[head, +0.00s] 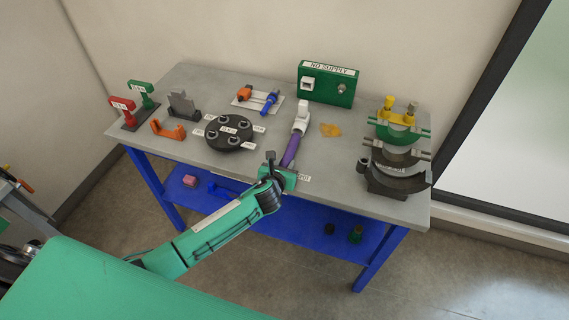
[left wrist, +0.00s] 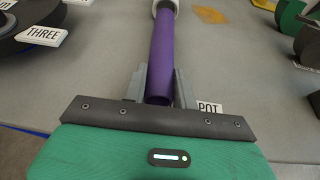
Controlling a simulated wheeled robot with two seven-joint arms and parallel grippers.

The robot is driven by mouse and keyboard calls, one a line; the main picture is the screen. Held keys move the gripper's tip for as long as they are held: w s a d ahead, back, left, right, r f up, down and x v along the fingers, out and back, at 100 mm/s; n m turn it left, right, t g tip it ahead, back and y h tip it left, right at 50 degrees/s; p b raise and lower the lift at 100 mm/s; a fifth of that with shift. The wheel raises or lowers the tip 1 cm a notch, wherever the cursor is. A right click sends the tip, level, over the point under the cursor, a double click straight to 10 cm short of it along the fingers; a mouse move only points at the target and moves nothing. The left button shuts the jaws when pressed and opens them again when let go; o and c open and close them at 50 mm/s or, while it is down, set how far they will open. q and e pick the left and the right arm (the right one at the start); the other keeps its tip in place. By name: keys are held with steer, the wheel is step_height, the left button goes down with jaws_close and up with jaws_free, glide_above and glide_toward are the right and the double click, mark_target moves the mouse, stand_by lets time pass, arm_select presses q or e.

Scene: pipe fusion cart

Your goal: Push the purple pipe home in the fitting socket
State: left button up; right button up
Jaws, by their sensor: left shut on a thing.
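The purple pipe (head: 291,150) lies on the grey table, pointing away from me. It also shows in the left wrist view (left wrist: 163,52). Its far end meets the white fitting (head: 302,119); in the left wrist view the fitting (left wrist: 165,5) is mostly cut off at the top edge. How deep the pipe sits in the socket I cannot tell. My left gripper (left wrist: 158,88) is shut on the near end of the pipe, one finger on each side; it also shows in the head view (head: 285,172). My right gripper is not in view.
A black round plate (head: 229,133) with tags stands left of the pipe. A green NO SUPPLY box (head: 327,83) stands behind. A clamp stack (head: 398,155) is at the right. An orange-yellow patch (head: 330,130) lies right of the fitting.

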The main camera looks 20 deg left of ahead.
mark_target(287, 156)
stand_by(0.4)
arm_select(q)
steer(key=shift+p, duration=0.65)
stand_by(0.4)
steer(key=shift+w, duration=0.75)
steer(key=shift+w+b, duration=0.3)
steer(key=shift+w, duration=1.6)
steer(key=o, duration=1)
steer(key=shift+o, duration=0.2)
